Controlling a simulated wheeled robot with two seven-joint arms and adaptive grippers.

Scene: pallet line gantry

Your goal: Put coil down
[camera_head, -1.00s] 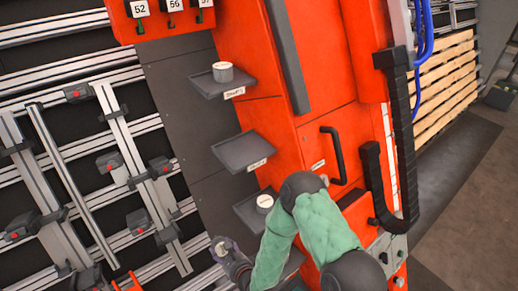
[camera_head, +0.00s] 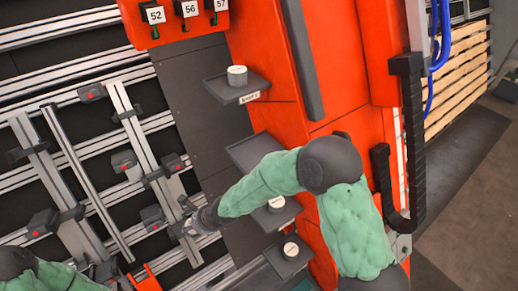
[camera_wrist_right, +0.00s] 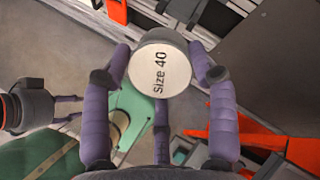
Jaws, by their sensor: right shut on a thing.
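In the right wrist view a round coil (camera_wrist_right: 160,65) with a pale top marked "Size 40" sits between the purple fingers of my right gripper (camera_wrist_right: 162,75), which is shut on it. In the head view my right gripper (camera_head: 188,222) is over the silver rails, left of the shelf column; the coil is hard to make out there. My left arm shows at the bottom left of the head view.
Grey shelves on the orange machine hold pale-topped coils: a top one (camera_head: 237,76), a lower one (camera_head: 276,204) and the lowest (camera_head: 291,250). A middle shelf (camera_head: 245,150) is partly hidden by my right arm. Rails (camera_head: 130,130) with dark clamps fill the left.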

